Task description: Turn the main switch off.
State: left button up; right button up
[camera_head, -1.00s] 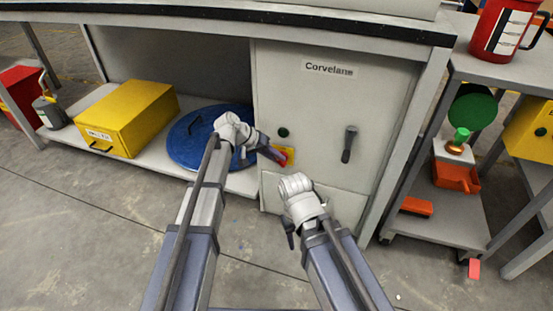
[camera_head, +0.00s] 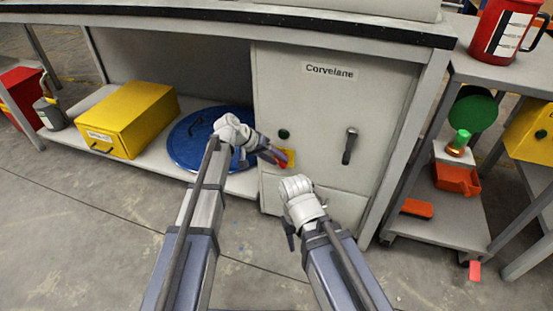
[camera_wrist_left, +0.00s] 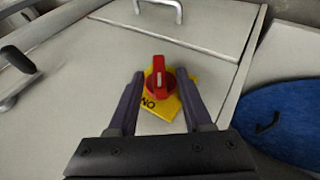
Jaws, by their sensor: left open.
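The main switch is a red rotary knob (camera_wrist_left: 159,80) on a yellow plate (camera_wrist_left: 170,105) on the front of the grey cabinet (camera_head: 310,110). In the left wrist view the knob has a pale mark, and the letters "ON" show on the plate. My left gripper (camera_wrist_left: 158,88) is open, with one finger on each side of the knob. I cannot tell whether the fingers touch it. In the head view the left gripper (camera_head: 277,157) covers most of the knob, and part of the yellow plate shows. My right gripper (camera_head: 290,238) hangs low before the cabinet, its jaws unclear.
The cabinet also bears a dark green button (camera_head: 284,134) and a black lever handle (camera_head: 350,146). A yellow box (camera_head: 125,118) and a blue round lid (camera_head: 190,150) lie on the shelf at left. A cart (camera_head: 440,220) stands at right.

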pick_arm(q)
jog(key=p+v, duration=0.5)
jog(key=v, duration=0.2)
jog(key=shift+a+r, duration=0.15)
jog(key=shift+r, duration=0.05)
jog(key=shift+s, duration=0.1)
